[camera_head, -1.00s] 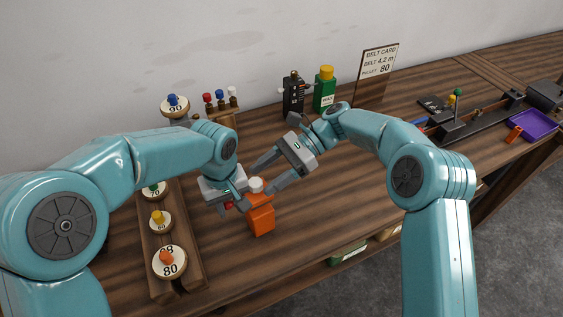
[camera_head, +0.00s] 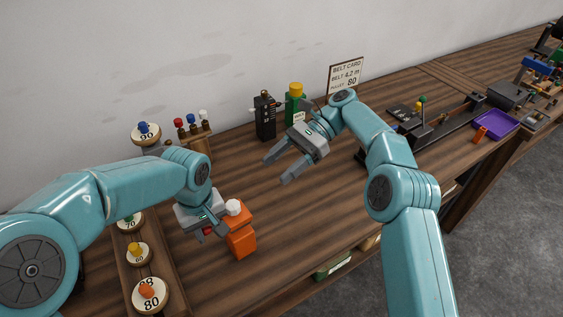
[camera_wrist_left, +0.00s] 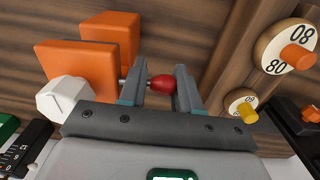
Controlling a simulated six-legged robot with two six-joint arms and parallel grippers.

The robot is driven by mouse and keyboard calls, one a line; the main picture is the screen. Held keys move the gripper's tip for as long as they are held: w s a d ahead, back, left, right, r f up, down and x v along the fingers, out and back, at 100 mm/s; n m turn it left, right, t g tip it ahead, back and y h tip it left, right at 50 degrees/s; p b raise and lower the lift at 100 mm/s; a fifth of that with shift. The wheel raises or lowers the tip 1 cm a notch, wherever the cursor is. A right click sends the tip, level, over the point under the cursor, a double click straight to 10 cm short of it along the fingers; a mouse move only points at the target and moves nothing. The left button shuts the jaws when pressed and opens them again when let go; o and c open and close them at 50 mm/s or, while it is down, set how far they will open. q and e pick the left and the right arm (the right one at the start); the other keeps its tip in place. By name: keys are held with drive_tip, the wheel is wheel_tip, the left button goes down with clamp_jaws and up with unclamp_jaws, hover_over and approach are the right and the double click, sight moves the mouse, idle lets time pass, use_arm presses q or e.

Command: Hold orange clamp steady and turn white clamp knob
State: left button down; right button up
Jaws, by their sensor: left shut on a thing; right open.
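The orange clamp (camera_head: 241,243) stands upright on the wooden bench, with its faceted white knob (camera_head: 234,207) on top. In the left wrist view the clamp (camera_wrist_left: 75,68) and white knob (camera_wrist_left: 66,102) lie left of the fingers. My left gripper (camera_head: 213,229) is at the clamp's left side. In the wrist view its fingers (camera_wrist_left: 160,82) are shut around a red knob (camera_wrist_left: 162,84) on a thin rod at the clamp's side. My right gripper (camera_head: 277,171) is open and empty above the bench, right of and beyond the clamp, apart from the white knob.
A wooden rack with numbered pulleys (camera_head: 149,295) lies left of the clamp. A peg stand (camera_head: 194,145), black box (camera_head: 264,116), green bottle (camera_head: 295,105) and belt card (camera_head: 345,75) stand at the back. A purple tray (camera_head: 490,124) is far right. The bench right of the clamp is clear.

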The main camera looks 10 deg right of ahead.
use_arm(q)
drive_tip(key=c, duration=0.7)
unclamp_jaws()
